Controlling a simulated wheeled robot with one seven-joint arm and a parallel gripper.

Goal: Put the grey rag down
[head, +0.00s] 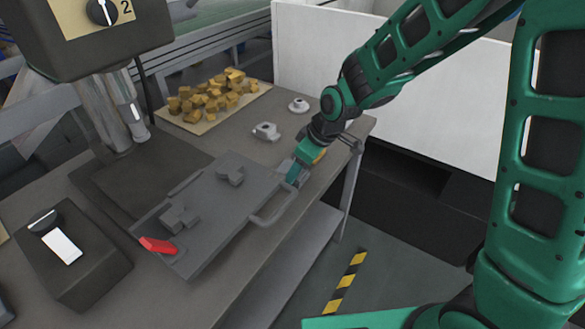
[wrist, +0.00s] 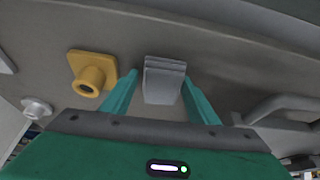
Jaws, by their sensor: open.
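The grey rag (wrist: 163,78) is a small folded block with layered edges. In the wrist view it lies between the two green fingers of my gripper (wrist: 160,84), with a narrow gap visible on each side. In the head view my gripper (head: 292,174) is low over the bench's right side, beside the grey plate's handle. A bit of the rag (head: 284,167) shows by the fingers there; the rest is hidden. The fingers are open. The rag appears to rest on the bench top, though its contact underneath is hidden.
A grey plate (head: 218,208) with a looped handle and a red lever (head: 158,245) lies left of my gripper. A yellow flanged part (wrist: 90,74) sits close by the left finger. Pale parts (head: 266,131) and a board of yellow blocks (head: 213,92) are farther back on the bench (head: 230,137).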

